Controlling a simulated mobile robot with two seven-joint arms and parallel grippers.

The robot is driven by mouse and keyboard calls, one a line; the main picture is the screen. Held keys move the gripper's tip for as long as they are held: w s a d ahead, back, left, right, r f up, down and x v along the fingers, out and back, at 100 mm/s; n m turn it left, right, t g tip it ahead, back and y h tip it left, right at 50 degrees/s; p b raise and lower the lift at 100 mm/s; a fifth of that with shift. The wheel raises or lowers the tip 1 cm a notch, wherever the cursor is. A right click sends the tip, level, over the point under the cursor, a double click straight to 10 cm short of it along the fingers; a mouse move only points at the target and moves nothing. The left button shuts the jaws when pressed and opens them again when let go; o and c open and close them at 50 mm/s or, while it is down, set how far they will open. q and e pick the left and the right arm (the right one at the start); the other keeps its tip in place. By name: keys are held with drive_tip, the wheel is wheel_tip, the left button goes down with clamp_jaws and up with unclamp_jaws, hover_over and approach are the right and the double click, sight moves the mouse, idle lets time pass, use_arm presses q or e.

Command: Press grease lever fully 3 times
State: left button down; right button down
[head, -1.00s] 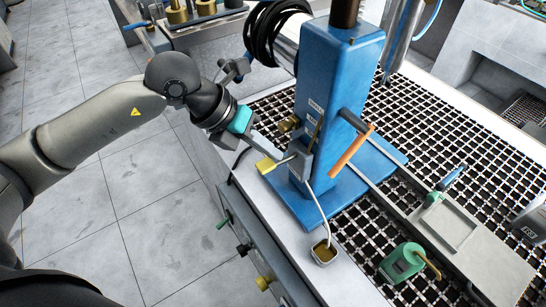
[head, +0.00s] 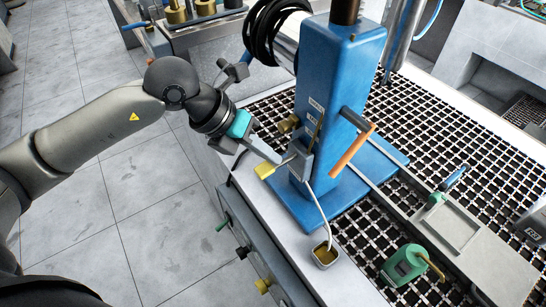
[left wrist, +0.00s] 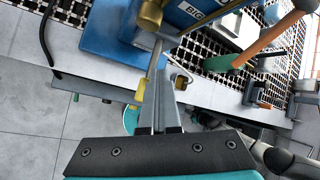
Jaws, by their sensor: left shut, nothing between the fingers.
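The grease lever is a thin metal rod with a yellow grip (head: 265,170), on a small grey pump block (head: 300,162) at the front of the blue column (head: 335,85). The rod slopes down from the block to the grip. My left gripper (head: 277,158) is shut and empty. Its fingertips lie over the rod between grip and block, touching or very close. In the left wrist view, the shut fingertips (left wrist: 163,78) are beside the yellow grip (left wrist: 140,90), with the rod running away to the block. My right gripper is not in view.
A white hose runs from the block to a small cup (head: 325,255) on the bench edge. An orange-handled lever (head: 352,147) sticks out at the column's right. A green container (head: 404,264) stands on the black grating. Open floor lies at the left.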

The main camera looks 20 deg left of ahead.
use_arm(q)
drive_tip(key=shift+s+f+b, duration=0.1)
drive_tip(key=shift+f+b, duration=0.25)
drive_tip(key=shift+f, duration=0.1)
drive_tip(key=shift+r, duration=0.15)
idle(0.7)
drive_tip(key=shift+w+d+r+p, duration=0.1)
drive_tip(key=shift+w+r+p, duration=0.05)
drive_tip(key=shift+r+p, duration=0.55)
drive_tip(key=shift+w+d+r+p, duration=0.1)
drive_tip(key=shift+r+p, duration=0.4)
drive_tip(key=shift+r, duration=0.4)
drive_tip(key=r+p, duration=0.2)
drive_tip(key=r, duration=0.1)
drive_tip(key=r+p, duration=0.1)
drive_tip(key=r, duration=0.1)
drive_tip(key=shift+w+d+p, duration=0.25)
drive_tip(key=shift+w+p, duration=0.05)
drive_tip(key=shift+w, duration=0.1)
